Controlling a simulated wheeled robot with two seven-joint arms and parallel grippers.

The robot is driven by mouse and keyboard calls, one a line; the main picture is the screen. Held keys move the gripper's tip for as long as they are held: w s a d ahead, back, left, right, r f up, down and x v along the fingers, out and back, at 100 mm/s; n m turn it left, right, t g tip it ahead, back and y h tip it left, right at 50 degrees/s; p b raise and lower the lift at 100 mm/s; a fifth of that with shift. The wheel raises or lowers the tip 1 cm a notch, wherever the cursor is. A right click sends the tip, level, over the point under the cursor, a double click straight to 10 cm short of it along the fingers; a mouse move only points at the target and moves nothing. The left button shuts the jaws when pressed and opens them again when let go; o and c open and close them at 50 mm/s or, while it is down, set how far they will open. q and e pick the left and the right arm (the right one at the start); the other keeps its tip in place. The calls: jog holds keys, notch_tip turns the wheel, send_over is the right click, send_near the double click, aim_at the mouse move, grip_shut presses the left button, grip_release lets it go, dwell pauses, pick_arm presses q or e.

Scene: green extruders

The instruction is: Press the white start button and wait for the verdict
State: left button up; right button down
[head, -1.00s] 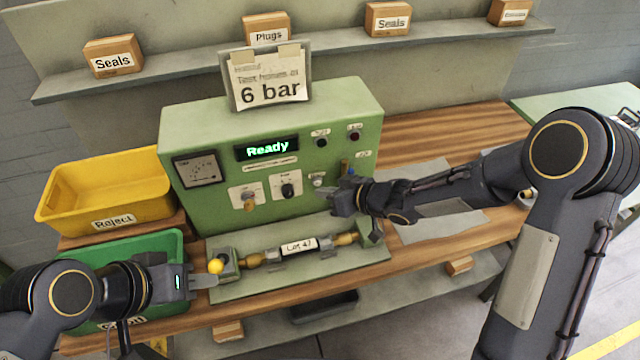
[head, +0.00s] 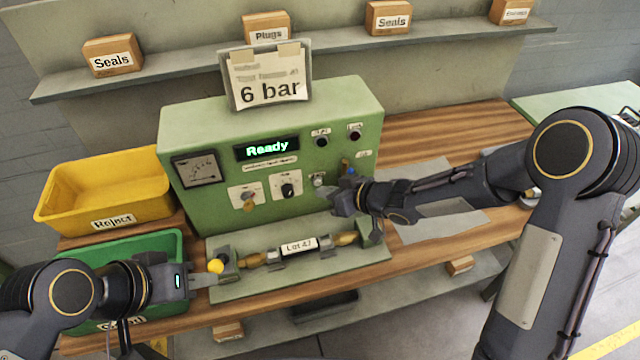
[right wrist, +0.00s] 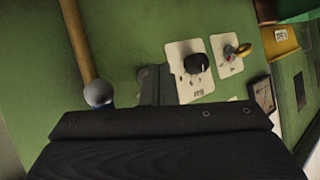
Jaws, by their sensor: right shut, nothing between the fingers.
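The green test machine (head: 270,155) shows "Ready" on its display (head: 266,149). A small pale button (head: 318,180) sits on its front, right of the black knob (head: 287,190); I take it for the white start button. My right gripper (head: 334,202) is shut and empty, just below and right of that button, with a small gap in the picture; contact cannot be told. In the right wrist view, the grey fingers (right wrist: 152,86) are close to the panel and the button is not clearly seen. My left gripper (head: 205,282) is beside a yellow ball knob (head: 215,266); its jaw opening is unclear.
A hose assembly labelled "Lot 47" (head: 299,246) lies in the fixture before the machine. A yellow Reject bin (head: 105,190) and a green bin (head: 180,250) stand at left. A "6 bar" card (head: 268,80) stands on top. A blue-handled valve (head: 348,167) is near my right gripper.

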jog(key=shift+w+a+r, duration=0.15)
jog(key=shift+a+r, duration=0.2)
jog(key=shift+r, duration=0.1)
pick_arm(q)
jog(key=shift+w+a+f+b, duration=0.15)
jog(key=shift+f+b, duration=0.3)
jog(key=shift+f, duration=0.05)
jog(key=shift+w+a+f+b, duration=0.1)
jog(key=shift+w+f+b, duration=0.05)
jog(key=shift+f+b, duration=0.35)
pick_arm(e)
jog(key=shift+s+d+f, duration=0.1)
jog(key=shift+s+d, duration=0.15)
jog(key=shift+s, duration=0.45)
jog(key=shift+s+d+f, duration=0.15)
jog(key=shift+s+d, duration=0.1)
jog(key=shift+s, duration=0.5)
jog(key=shift+s+d+f, duration=0.1)
jog(key=shift+s+d, duration=0.15)
jog(key=shift+s, duration=0.45)
jog(key=shift+d, duration=0.1)
